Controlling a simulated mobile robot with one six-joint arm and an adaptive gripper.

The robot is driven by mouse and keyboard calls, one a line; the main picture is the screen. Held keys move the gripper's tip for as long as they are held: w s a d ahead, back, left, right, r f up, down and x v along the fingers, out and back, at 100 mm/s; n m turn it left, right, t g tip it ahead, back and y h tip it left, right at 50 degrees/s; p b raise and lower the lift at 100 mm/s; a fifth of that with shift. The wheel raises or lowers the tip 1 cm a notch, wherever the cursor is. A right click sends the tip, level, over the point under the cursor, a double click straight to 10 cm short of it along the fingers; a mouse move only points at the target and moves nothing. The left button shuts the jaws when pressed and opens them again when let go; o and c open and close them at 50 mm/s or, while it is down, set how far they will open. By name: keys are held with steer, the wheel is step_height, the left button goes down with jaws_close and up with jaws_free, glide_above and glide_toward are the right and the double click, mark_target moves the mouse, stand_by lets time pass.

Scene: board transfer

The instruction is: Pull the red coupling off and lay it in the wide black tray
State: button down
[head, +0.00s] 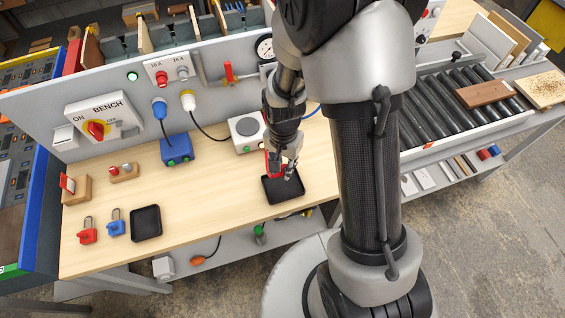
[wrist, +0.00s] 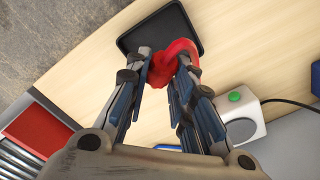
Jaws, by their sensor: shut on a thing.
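My gripper (head: 284,169) points down over the wide black tray (head: 287,195) near the front edge of the bench. It is shut on the red coupling (head: 272,163), which shows only partly beside the fingers. In the wrist view the red coupling (wrist: 181,49) sits between the fingertips of my gripper (wrist: 164,66), with a curved red part sticking out to the right. The wide black tray (wrist: 150,27) lies beyond the fingertips there, and the coupling overlaps its near right edge. I cannot tell whether the coupling touches the tray.
A smaller black tray (head: 146,222) lies to the left, beside blue (head: 116,223) and red (head: 87,231) padlocks. A blue box (head: 177,149) and a white box with a round top (head: 247,131) stand behind. A roller conveyor (head: 456,104) is at right. Bare wood lies between the trays.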

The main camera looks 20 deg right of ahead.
mark_target(283, 166)
step_height(283, 166, down, 7)
steer(key=b, duration=0.6)
steer(key=shift+a+f, duration=0.1)
steer(key=shift+f, duration=0.05)
steer(key=c, duration=1.3)
jaws_free()
step_height(283, 166, up, 12)
steer(key=shift+r, duration=0.1)
